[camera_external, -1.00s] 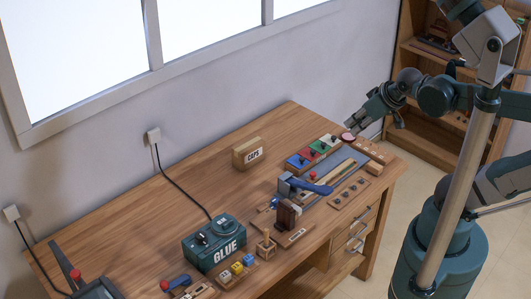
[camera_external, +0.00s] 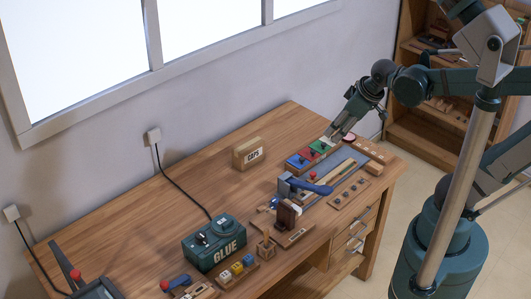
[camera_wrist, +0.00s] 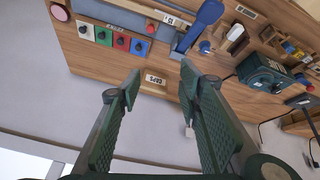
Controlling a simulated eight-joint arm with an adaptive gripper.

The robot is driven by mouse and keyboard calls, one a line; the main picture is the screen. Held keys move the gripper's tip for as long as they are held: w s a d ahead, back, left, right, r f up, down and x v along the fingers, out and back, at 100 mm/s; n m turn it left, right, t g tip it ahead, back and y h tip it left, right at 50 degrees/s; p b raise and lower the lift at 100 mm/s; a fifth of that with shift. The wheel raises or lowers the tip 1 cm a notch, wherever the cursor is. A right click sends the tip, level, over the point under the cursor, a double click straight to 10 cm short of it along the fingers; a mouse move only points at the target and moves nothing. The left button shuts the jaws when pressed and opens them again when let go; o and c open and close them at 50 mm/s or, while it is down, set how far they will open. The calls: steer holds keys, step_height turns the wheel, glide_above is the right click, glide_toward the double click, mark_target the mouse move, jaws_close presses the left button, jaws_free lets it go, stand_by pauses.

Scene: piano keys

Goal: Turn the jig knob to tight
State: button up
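A dark brown upright block (camera_external: 286,213) stands in a wooden fixture near the middle of the desk's front side, with a small blue knob (camera_external: 275,202) at its left. This looks like the jig, but I cannot read a label or the knob's setting. In the wrist view the blue knob (camera_wrist: 205,46) shows beside the blue lever. My gripper (camera_external: 333,134) hangs above the far right of the desk, near the coloured switch panel and apart from the blue knob. In the wrist view my gripper (camera_wrist: 160,84) is open, with nothing between its fingers.
The coloured panel (camera_external: 311,153) carries several dark knobs. A pink button (camera_external: 349,138), a CAPS box (camera_external: 248,153) and a green GLUE machine (camera_external: 214,242) stand on the desk.

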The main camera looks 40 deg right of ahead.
steer(key=w+a+f+n+g, duration=0.3)
steer(key=w+a+f+n, duration=0.4)
steer(key=w+a, duration=0.1)
steer(key=n+g, duration=0.3)
steer(key=n, duration=0.4)
glide_above(275, 199)
steer(key=shift+s+f+p, duration=0.1)
steer(key=shift+f+p, duration=0.3)
steer(key=shift+f, duration=6.3)
steer(key=shift+f, duration=0.15)
steer(key=shift+f+b, duration=0.5)
steer(key=shift+f, duration=3.25)
steer(key=c, duration=0.9)
